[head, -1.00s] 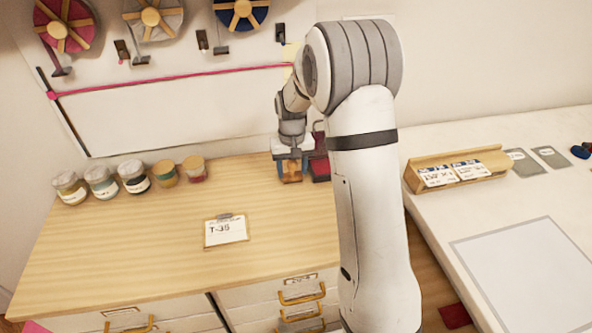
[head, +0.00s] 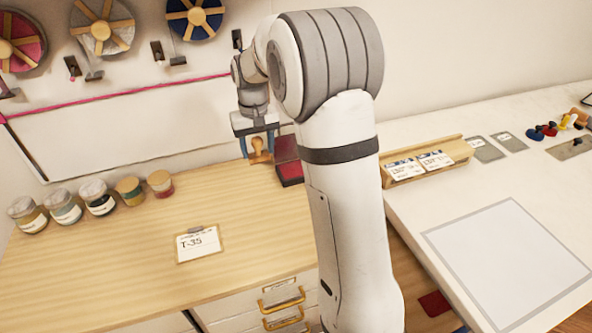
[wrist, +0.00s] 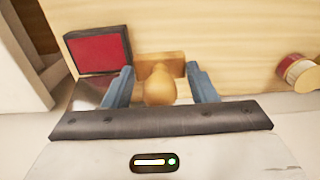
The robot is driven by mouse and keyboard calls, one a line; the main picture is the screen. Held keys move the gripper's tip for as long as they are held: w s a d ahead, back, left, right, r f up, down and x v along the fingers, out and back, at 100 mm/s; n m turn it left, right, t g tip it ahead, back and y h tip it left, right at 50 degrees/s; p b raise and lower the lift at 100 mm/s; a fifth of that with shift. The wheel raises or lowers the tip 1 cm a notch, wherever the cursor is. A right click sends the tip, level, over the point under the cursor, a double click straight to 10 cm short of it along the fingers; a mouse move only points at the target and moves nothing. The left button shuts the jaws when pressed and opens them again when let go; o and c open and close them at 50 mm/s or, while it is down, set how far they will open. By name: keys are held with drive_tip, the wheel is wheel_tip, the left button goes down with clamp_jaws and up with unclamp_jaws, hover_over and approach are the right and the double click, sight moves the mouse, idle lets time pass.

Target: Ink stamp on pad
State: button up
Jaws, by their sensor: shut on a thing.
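My gripper (head: 257,143) is shut on the wooden ink stamp (head: 261,155), holding it upright just above the wooden cabinet top. In the wrist view, the stamp's rounded handle (wrist: 160,86) is between the two blue-grey fingers, with its rectangular block beyond. The ink pad (head: 291,174) is a dark red-filled case on the cabinet top, right of the stamp. Its lid (head: 284,149) stands open behind it. In the wrist view the red pad (wrist: 98,52) is left of the stamp, apart from it. The stamp's face is hidden.
A clipboard card marked T-35 (head: 198,243) lies on the cabinet top (head: 130,255). Several jars (head: 97,198) line its back left. My arm hides part of the right side. A white table (head: 410,220) with a wooden card rack (head: 425,163) stands at right.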

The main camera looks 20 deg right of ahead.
idle(0.4)
drive_tip(key=shift+d, duration=0.1)
drive_tip(key=d+p, duration=0.8)
drive_tip(key=d, duration=0.2)
drive_tip(key=shift+s+d+f+b, duration=0.1)
drive_tip(key=shift+d+f+b, duration=0.1)
drive_tip(key=shift+f+b, duration=1)
drive_tip(key=shift+d+f+b, duration=0.2)
drive_tip(key=shift+f+b, duration=0.15)
drive_tip(key=shift+f, duration=1.5)
drive_tip(key=shift+f+b, duration=0.45)
drive_tip(key=shift+f, duration=0.2)
